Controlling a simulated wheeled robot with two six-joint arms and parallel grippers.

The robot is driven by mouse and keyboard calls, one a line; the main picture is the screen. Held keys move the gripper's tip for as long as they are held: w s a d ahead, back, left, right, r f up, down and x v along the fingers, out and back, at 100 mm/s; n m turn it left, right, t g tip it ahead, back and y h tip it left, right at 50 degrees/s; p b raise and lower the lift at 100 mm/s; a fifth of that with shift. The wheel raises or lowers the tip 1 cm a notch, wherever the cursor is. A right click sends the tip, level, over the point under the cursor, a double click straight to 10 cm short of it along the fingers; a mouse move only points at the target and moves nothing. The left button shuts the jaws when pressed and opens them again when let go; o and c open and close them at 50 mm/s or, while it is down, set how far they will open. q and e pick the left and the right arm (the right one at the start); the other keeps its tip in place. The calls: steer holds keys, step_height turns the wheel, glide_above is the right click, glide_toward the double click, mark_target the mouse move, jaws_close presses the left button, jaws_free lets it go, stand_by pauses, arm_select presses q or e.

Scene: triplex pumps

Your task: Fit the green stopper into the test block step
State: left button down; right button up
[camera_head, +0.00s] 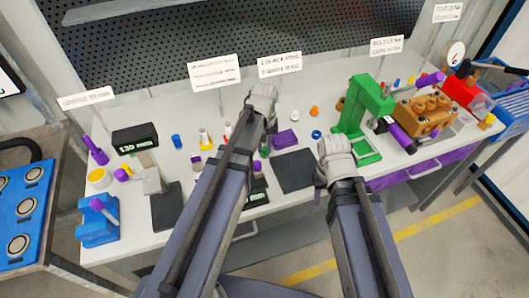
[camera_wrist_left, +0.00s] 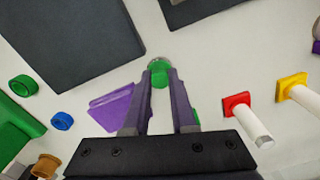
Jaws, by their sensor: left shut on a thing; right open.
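My left gripper (camera_head: 262,98) is over the middle of the bench. In the left wrist view its fingertips (camera_wrist_left: 159,72) are shut on a small round green piece, the green stopper (camera_wrist_left: 158,65). Another green piece (camera_wrist_left: 196,113) shows partly behind the right finger; a green item (camera_head: 265,151) also shows beside the left arm in the head view. My right gripper (camera_head: 322,172) is open and empty near the bench's front, left of the green stand's foot. I cannot tell which piece is the test block step.
A tall green stand (camera_head: 366,105) and a brown pump block (camera_head: 425,115) stand on the right. A blue block (camera_head: 98,229) stands at the left front. Sign cards line the back.

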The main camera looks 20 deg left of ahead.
mark_target(265, 148)
stand_by(0.3)
arm_select(q)
step_height(265, 148, up, 10)
steer(key=p, duration=1)
